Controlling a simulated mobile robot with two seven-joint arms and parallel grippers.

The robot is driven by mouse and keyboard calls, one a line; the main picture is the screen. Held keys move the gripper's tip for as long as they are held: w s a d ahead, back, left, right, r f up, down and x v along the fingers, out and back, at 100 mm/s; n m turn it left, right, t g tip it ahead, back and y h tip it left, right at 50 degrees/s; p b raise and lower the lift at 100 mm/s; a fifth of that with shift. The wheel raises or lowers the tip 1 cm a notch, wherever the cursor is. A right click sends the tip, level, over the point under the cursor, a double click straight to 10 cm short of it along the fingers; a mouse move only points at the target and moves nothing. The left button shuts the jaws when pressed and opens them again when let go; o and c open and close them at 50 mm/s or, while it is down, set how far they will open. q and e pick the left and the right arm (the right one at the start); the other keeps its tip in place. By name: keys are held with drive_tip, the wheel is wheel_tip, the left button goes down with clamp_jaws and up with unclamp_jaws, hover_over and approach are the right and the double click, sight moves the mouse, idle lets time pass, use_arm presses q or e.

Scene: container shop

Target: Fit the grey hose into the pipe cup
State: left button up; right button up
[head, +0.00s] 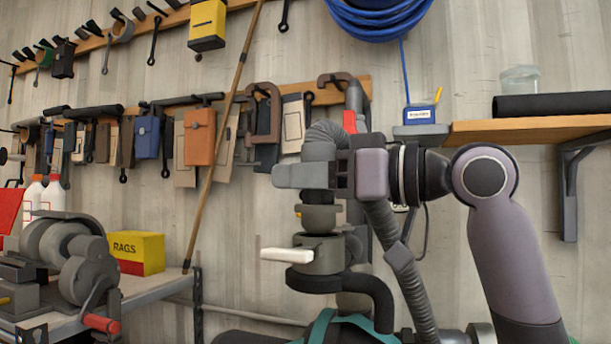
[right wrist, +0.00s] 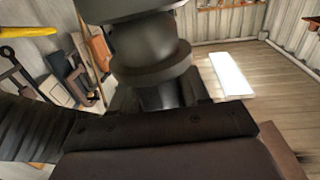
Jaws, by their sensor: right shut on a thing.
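The grey ribbed hose (head: 400,265) arches up behind my right gripper (head: 308,177) and hangs down to the right of it. My right gripper, coming in from the right, is shut on the hose's end piece. A grey collar (head: 319,217) shows below the jaws, directly over the pipe cup (head: 322,256). The cup has a white lever (head: 287,255) to the left and sits on a dark bent pipe (head: 368,290). I cannot tell whether collar and cup touch or how deep the end sits. My left gripper is not in view.
A bench at left holds a grinder (head: 75,255) and a yellow-red rags box (head: 137,253). A wooden pole (head: 222,120) leans on the wall. A shelf (head: 530,129) is at right. A dark rounded body with teal bands (head: 325,325) lies below the pipe.

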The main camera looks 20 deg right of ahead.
drive_tip(key=shift+f+b, duration=0.35)
drive_tip(key=shift+f, duration=0.3)
idle(0.6)
drive_tip(key=shift+f, duration=0.6)
idle(0.5)
drive_tip(key=o, duration=1.3)
drive_tip(key=shift+c, duration=0.2)
drive_tip(key=b+v, duration=0.2)
drive_tip(key=v, duration=0.5)
